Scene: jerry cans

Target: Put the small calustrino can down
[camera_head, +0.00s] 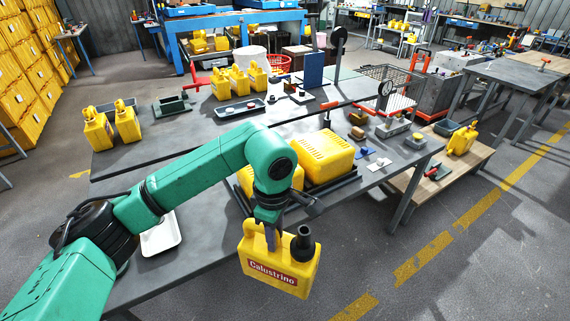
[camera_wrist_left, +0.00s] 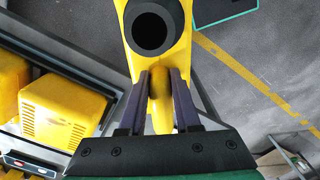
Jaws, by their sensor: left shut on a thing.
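A small yellow can (camera_head: 278,262) with a red Calustrino label and a black spout hangs upright from my left gripper (camera_head: 268,228) in the head view. The left gripper is shut on the can's handle. In the left wrist view, the can (camera_wrist_left: 124,20) shows its black round opening, and the left gripper (camera_wrist_left: 160,76) has its two dark fingers on either side of the yellow handle. The can is in front of the near edge of the grey table (camera_head: 225,275), over the floor. My right gripper is in neither view.
Two larger yellow containers (camera_head: 325,155) stand in a dark tray on the table behind the can, one partly hidden by my arm. Several yellow cans (camera_head: 238,82) stand at the back. A white tray (camera_head: 160,236) lies left. A low wooden table (camera_head: 440,172) at right holds another yellow can.

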